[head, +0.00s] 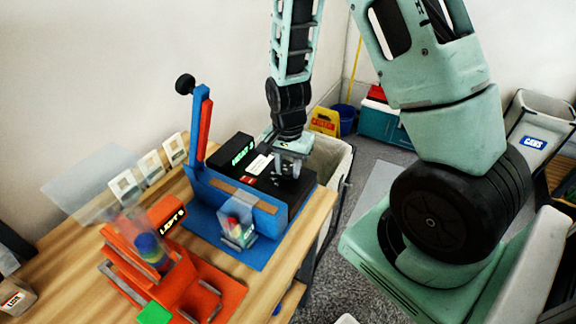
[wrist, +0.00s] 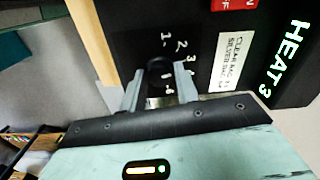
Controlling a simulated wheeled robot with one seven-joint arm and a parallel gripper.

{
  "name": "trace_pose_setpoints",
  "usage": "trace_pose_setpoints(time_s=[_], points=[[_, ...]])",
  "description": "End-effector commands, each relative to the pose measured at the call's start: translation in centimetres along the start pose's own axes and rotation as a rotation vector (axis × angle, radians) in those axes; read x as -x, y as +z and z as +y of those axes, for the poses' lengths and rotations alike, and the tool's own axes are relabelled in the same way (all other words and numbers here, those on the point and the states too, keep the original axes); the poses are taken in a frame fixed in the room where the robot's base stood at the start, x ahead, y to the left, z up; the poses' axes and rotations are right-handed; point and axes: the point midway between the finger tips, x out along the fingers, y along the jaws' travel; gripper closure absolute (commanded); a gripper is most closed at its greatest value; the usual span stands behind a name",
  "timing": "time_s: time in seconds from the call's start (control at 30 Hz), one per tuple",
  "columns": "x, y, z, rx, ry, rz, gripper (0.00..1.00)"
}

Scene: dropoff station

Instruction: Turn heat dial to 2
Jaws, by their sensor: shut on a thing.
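The heat dial (wrist: 160,68) is a black knob on the top face of the black control box (wrist: 135,30) in the wrist view, beside small white numbers 1, 2 and 3. My gripper (wrist: 160,85) is shut on the dial, one finger on each side. The green display (wrist: 284,58) reads "HEAT 3", and it also shows in the head view (head: 243,155). In the head view the box belongs to a blue sealing machine (head: 270,221) with a raised lever, and my gripper (head: 290,164) reaches down onto it from above. The dial's pointer is not clear.
A red switch (wrist: 237,3) and a white label (wrist: 231,62) lie close to the dial. An orange stand (head: 200,284) and a clear bag with coloured pieces (head: 237,227) are near the machine. A grey bin (head: 330,157) stands beyond the wooden table (head: 75,250).

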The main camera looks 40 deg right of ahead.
Motion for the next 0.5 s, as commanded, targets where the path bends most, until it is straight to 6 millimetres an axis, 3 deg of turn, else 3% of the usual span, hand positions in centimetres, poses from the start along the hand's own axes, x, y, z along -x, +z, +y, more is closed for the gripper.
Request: trace_pose_setpoints(time_s=[0.5], points=[[0.04, -0.05, -0.02, 0.240, -0.001, 0.001, 0.92]])
